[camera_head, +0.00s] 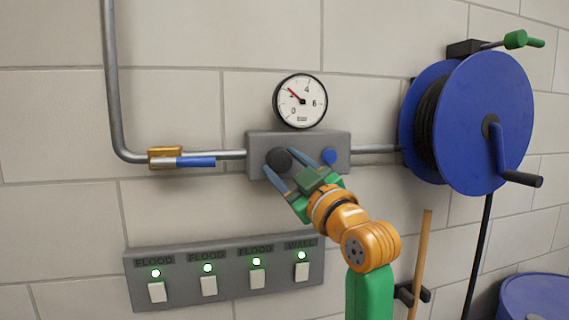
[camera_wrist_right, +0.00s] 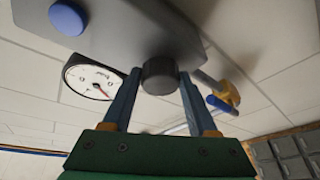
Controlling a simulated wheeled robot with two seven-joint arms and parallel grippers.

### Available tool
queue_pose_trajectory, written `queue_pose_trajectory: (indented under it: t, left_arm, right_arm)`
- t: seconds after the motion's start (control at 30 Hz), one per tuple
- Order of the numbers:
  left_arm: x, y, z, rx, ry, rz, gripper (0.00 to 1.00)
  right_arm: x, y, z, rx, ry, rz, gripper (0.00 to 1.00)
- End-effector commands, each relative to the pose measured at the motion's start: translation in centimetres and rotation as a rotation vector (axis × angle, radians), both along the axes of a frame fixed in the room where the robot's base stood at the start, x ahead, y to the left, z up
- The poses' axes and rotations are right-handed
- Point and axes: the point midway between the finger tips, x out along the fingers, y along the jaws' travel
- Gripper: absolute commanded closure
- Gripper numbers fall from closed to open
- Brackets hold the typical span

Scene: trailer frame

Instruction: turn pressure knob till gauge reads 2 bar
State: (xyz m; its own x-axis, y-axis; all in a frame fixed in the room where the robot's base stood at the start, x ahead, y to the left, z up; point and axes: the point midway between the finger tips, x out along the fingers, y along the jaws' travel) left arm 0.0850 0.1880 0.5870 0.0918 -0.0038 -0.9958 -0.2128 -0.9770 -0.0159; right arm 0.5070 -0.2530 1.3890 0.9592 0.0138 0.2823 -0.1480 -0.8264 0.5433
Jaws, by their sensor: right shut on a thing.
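The pressure gauge (camera_head: 300,101) is a white round dial with a black rim on top of the grey box (camera_head: 340,143). Its red needle points up and to the left, between 0 and 4, near where the 2 would be; the small digits there are hard to read. The gauge also shows in the wrist view (camera_wrist_right: 90,79). The black round knob (camera_head: 278,159) sits on the box's front. My right gripper (camera_head: 300,168) is shut on it, and in the wrist view the blue-grey fingers stand either side of the knob (camera_wrist_right: 160,76). My left gripper is out of view.
A blue button (camera_head: 330,157) is on the box's right. A switch panel (camera_head: 235,282) with green lights is below. A blue hose reel (camera_head: 480,120) and a wooden handle (camera_head: 422,255) are at right.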

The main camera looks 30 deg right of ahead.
Motion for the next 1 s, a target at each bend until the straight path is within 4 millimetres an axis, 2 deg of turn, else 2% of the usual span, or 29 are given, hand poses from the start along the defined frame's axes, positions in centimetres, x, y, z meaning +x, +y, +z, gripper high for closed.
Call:
queue_pose_trajectory:
  t: [0.3, 0.8, 0.83, 0.9, 0.93, 1.0]
  left_arm:
    - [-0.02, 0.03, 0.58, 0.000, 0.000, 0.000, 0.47]
    - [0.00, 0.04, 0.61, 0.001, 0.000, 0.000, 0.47]
    - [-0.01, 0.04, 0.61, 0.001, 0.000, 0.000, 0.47]
    - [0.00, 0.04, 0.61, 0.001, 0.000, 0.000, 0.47]
    - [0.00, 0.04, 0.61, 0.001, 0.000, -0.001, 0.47]
    - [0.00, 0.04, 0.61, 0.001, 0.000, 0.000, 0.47]
  right_arm:
    - [-0.07, -0.11, 0.28, -0.096, 0.020, -0.001, 0.97]
    - [-0.09, -0.08, 0.28, -0.111, 0.022, 0.000, 0.97]
    - [-0.09, -0.09, 0.29, -0.111, 0.022, 0.000, 0.36]
    - [-0.09, -0.09, 0.26, -0.111, 0.023, -0.001, 0.17]
    - [-0.07, -0.09, 0.25, -0.111, 0.024, 0.000, 0.11]
    - [-0.06, -0.09, 0.22, -0.111, 0.024, 0.000, 0.11]
